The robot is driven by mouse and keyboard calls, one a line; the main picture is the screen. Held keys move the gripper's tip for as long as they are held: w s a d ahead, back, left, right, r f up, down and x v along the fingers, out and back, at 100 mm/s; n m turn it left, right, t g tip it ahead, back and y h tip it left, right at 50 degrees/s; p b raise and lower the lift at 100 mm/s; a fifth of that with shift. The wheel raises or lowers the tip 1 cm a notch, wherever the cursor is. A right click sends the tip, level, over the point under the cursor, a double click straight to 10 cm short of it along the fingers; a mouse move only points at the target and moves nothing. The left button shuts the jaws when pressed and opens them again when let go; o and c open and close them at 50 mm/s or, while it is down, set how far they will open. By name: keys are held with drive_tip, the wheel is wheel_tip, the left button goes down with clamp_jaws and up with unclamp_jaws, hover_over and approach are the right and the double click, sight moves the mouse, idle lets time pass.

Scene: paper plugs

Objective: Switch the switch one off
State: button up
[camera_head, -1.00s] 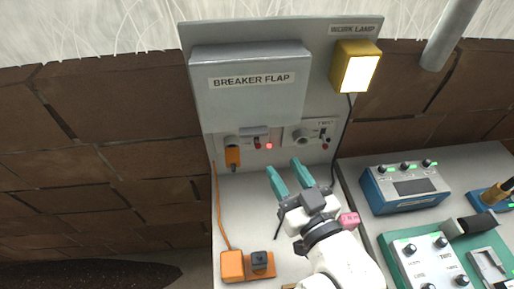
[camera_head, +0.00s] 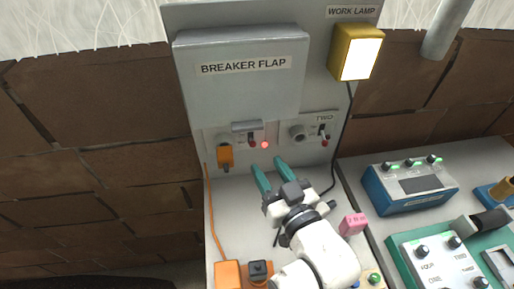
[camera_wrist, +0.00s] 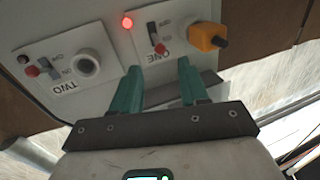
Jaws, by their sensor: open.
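Switch one (camera_head: 252,140) is a small red-tipped toggle on the left panel under the breaker flap (camera_head: 245,65). Its label ONE reads upside down in the wrist view, where the switch (camera_wrist: 157,42) stands beside a lit red light (camera_wrist: 127,22). An orange plug (camera_wrist: 206,36) sits in the socket next to it. Switch two (camera_head: 324,135) is on the right panel, labelled TWO. My gripper (camera_head: 272,166) is open and empty, with teal fingers just below and in front of the panel for switch one. In the wrist view its fingertips (camera_wrist: 158,75) point at that panel, apart from the switch.
A lit work lamp (camera_head: 357,52) hangs at the upper right of the board. An orange cord runs down the left to an orange box (camera_head: 228,273). A pink tag (camera_head: 352,224), a blue device (camera_head: 410,187) and a green panel (camera_head: 405,262) lie to the right.

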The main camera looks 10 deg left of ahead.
sight(252, 143)
drive_tip(key=p+x, duration=0.1)
drive_tip(key=x, duration=0.5)
drive_tip(key=shift+w, duration=0.2)
drive_tip(key=shift+a, duration=0.1)
drive_tip(key=shift+c, duration=0.3)
clamp_jaws()
